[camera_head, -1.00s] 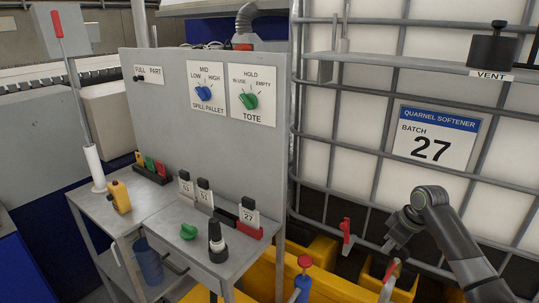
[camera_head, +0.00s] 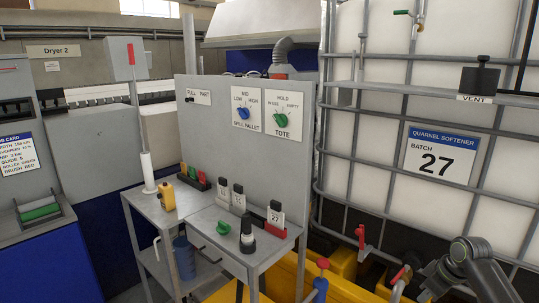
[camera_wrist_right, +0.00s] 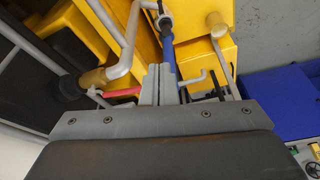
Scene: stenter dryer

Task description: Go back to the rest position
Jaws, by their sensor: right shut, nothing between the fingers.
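My right gripper (camera_head: 432,282) is at the lower right of the head view, in front of the tote of Quarnel Softener (camera_head: 482,203) and partly cut off by the dark arm link. In the right wrist view its fingers (camera_wrist_right: 158,86) are closed together with nothing between them. They point over yellow supports, pipes and a blue-handled part (camera_wrist_right: 167,30). I cannot tell whether they touch any of these. My left gripper is not in view.
A grey bench (camera_head: 262,254) with a control panel (camera_head: 215,140), batch cards and a yellow bottle stands mid-view. Red-handled valves (camera_head: 361,237) and yellow spill-pallet parts (camera_head: 284,280) lie below the tote. Dryer 2 is behind left.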

